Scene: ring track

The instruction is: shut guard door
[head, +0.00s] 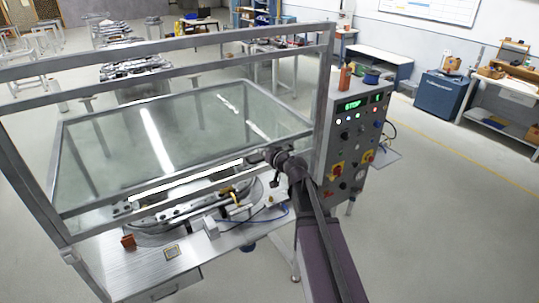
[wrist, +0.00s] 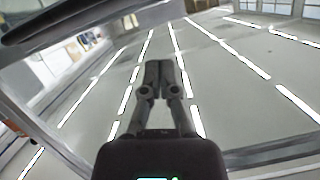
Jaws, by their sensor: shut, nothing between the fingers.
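The guard door (head: 170,66) appears as a grey metal frame with clear panes around the work table of the cell. I cannot tell which bars belong to the moving door and which to the fixed frame. My gripper (head: 268,155) is at the right end of the lower bar (head: 160,190), close to the right upright; whether it touches is unclear. In the wrist view my gripper (wrist: 157,78) points up toward the ceiling lights, fingers together and empty. A dark bar (wrist: 95,22) crosses the top left there, beyond the fingertips.
A control box (head: 352,130) with a green display stands just right of the cell, close to my arm. Fixtures and a yellow part (head: 236,196) sit on the cell table (head: 150,270). Open floor (head: 450,220) lies to the right. Benches and a blue cabinet (head: 445,95) stand farther back.

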